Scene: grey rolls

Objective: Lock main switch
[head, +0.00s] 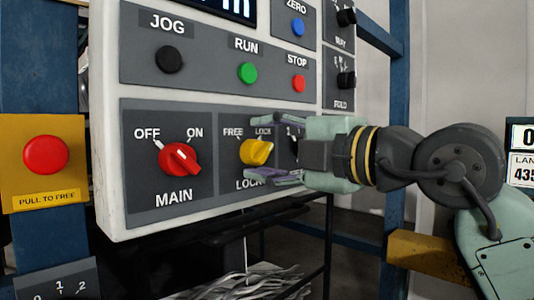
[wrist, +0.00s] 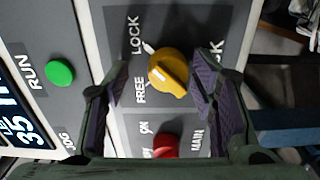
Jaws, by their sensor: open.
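The red main switch knob (head: 180,158) sits above the word MAIN, between the OFF and ON labels; it also shows low in the wrist view (wrist: 166,146). The yellow lock knob (head: 257,152) sits to its right, below the FREE and LOCK labels. In the wrist view the yellow knob (wrist: 170,72) lies between my fingers, with a gap on each side. Its exact setting is hard to tell. My gripper (head: 262,147) is open in front of the panel, with one finger above the yellow knob and one below. Part of the lower label is hidden by the gripper.
The white-edged panel (head: 110,200) also carries a black JOG button (head: 169,59), a green RUN button (head: 247,73) and a red STOP button (head: 299,83). A red push button on a yellow box (head: 46,155) is at the left. Blue posts flank the panel.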

